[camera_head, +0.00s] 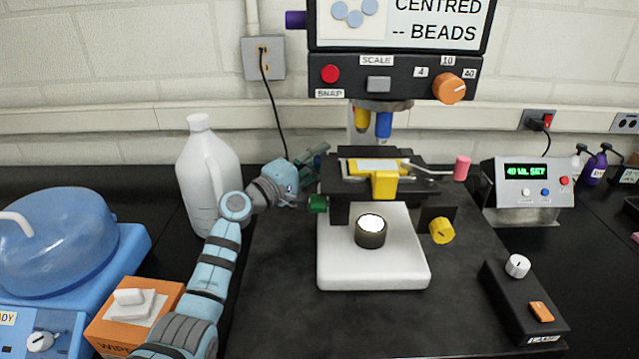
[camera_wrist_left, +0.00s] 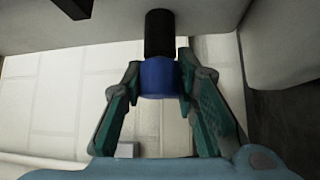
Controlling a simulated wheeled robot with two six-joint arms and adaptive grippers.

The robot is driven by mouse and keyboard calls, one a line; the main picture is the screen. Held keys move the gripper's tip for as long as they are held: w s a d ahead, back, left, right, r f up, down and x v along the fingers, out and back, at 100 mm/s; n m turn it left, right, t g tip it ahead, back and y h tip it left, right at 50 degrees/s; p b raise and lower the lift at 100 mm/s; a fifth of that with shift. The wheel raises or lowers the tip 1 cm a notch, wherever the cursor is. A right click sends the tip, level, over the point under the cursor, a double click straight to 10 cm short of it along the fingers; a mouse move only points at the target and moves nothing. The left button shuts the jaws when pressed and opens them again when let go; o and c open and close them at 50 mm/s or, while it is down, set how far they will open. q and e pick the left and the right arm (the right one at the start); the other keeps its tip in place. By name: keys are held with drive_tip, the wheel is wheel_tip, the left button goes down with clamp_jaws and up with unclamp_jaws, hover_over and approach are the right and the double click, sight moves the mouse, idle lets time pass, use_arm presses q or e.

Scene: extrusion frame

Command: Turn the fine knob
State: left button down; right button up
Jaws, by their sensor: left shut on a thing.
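The microscope stands on the dark bench with a white base (camera_head: 340,270). My left gripper (camera_head: 315,160) reaches in from the left, behind the left side of its stage (camera_head: 375,167). In the left wrist view my left gripper (camera_wrist_left: 160,75) has a finger on each side of a blue knob (camera_wrist_left: 158,78) on a black shaft (camera_wrist_left: 159,33), and is shut on it. The blue knob is hidden in the head view. A green knob (camera_head: 318,204) sits just below the gripper, and a yellow knob (camera_head: 441,230) is on the right side. No label marks the fine knob. My right gripper is not in view.
A white jug (camera_head: 207,165) stands close behind my left arm. A wipes box (camera_head: 132,318) and a blue machine (camera_head: 60,255) are at left. A screen (camera_head: 400,22) above reads "CENTRED -- BEADS". A display unit (camera_head: 533,190) and black control box (camera_head: 525,300) stand at right.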

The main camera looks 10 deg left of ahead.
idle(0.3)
use_arm(q)
drive_tip(key=c, duration=1.2)
unclamp_jaws()
drive_tip(key=shift+c, duration=0.2)
drive_tip(key=shift+a, duration=0.1)
